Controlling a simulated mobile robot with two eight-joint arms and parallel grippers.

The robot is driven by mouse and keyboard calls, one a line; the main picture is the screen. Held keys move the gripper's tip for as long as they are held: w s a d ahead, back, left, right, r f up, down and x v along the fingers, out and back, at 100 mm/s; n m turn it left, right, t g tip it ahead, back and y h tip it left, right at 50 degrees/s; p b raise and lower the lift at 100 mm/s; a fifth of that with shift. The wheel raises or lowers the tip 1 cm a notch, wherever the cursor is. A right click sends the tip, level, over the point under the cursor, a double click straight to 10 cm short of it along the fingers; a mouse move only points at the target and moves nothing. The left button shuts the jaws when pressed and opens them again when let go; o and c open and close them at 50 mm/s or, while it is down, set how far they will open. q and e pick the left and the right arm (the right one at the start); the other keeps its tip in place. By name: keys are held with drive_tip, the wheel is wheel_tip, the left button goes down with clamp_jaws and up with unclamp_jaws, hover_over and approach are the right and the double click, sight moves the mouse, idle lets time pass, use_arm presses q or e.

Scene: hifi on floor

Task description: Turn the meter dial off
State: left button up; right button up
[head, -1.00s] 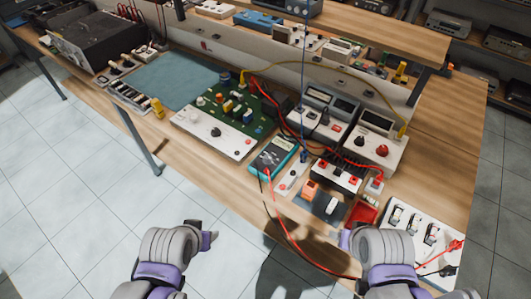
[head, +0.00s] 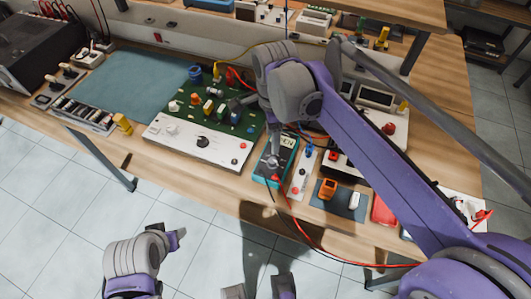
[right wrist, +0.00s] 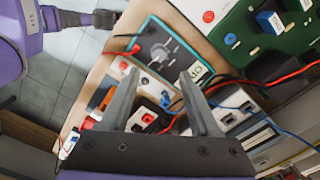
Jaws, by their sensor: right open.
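The meter (head: 281,152) is a teal-edged handheld multimeter lying face up near the front edge of the bench. In the right wrist view the meter (right wrist: 183,42) shows its dark face and grey round dial (right wrist: 160,52). My right gripper (head: 271,161) reaches down over the meter from above and hides part of its face in the head view. In the right wrist view the right gripper (right wrist: 158,74) is open and empty, its fingertips close to the dial; contact cannot be told. My left gripper (head: 177,238) hangs over the floor in front of the bench; its jaws are unclear.
Red and dark leads run from the meter over the front edge. A green circuit board (head: 232,102) stands to its left. A narrow white switch strip (head: 303,175) and an orange component (head: 327,188) are close on its right. The blue-green mat (head: 140,85) is bare.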

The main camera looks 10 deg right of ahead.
sight(272, 160)
wheel_tip(272, 160, down, 10)
drive_tip(key=shift+d+r+b, duration=0.1)
drive_tip(key=shift+b, duration=0.35)
clamp_jaws()
